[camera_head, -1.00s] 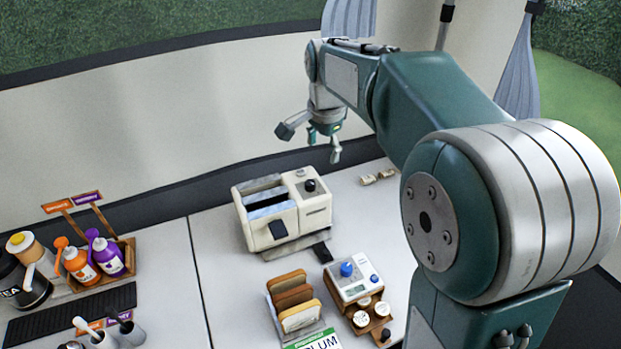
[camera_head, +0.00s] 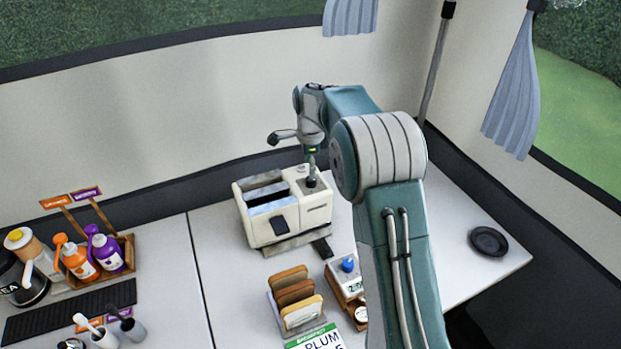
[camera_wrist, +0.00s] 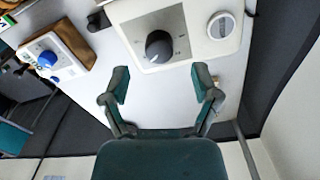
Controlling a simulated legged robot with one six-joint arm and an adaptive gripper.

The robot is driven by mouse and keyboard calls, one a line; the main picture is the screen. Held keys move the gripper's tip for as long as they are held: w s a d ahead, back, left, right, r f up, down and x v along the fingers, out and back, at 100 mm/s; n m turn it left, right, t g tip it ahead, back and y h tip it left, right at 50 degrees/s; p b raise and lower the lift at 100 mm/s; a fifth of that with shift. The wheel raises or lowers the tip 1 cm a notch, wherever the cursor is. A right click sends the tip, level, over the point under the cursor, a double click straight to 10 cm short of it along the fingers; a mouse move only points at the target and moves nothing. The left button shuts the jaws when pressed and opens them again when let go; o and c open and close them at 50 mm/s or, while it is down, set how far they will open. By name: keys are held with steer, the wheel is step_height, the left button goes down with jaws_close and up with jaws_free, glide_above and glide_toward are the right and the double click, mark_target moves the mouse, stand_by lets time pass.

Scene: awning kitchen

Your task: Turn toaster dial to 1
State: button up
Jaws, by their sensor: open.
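The white toaster (camera_head: 283,220) stands on the counter, with two slots on top and a black lever on its front. Its black dial (camera_wrist: 159,46) shows in the wrist view on a grey plate with small marks too small to read. My gripper (camera_wrist: 161,82) is open, its two fingers spread on either side below the dial, with nothing between them. The dial lies just beyond the fingertips.
A toast rack (camera_head: 293,296) with bread slices stands in front of the toaster, beside a timer with a blue knob (camera_head: 348,265). A caddy of bottles (camera_head: 127,250) is at left. A black dish (camera_head: 488,241) lies at right on clear counter.

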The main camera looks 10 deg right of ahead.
mark_target(311, 181)
step_height(311, 181, down, 4)
steer(key=shift+r, duration=0.1)
steer(key=shift+d+f, duration=0.2)
steer(key=shift+f, duration=0.15)
steer(key=shift+a, duration=0.15)
jaws_close()
